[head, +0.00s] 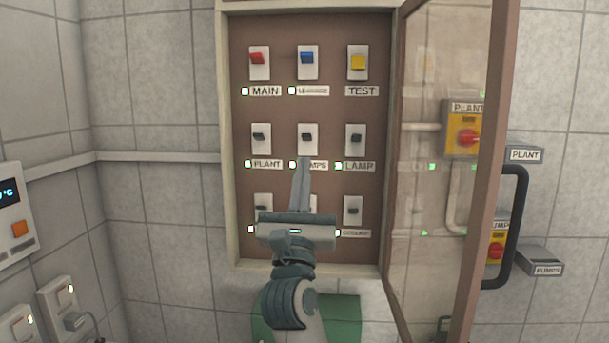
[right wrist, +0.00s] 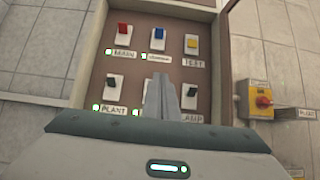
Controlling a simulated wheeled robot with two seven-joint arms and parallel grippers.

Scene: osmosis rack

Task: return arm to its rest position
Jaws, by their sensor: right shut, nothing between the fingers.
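My right gripper (head: 302,172) is in front of the open switch cabinet, with its fingers together and pointing up, just below the middle switch of the second row. It holds nothing. In the right wrist view its shut fingers (right wrist: 161,98) stand before the panel and hide part of the second row. My right arm comes up from the bottom of the head view and covers the middle of the lowest row. I cannot tell whether the fingertips touch the panel. My left gripper is not in view.
The cabinet's glass door (head: 440,200) stands open on the right, with a black handle (head: 517,225). The panel (head: 280,110) carries red, blue, yellow and several black switches. A yellow plant isolator (right wrist: 263,101) is on the wall at right. A thermostat (head: 12,215) and sockets are at left.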

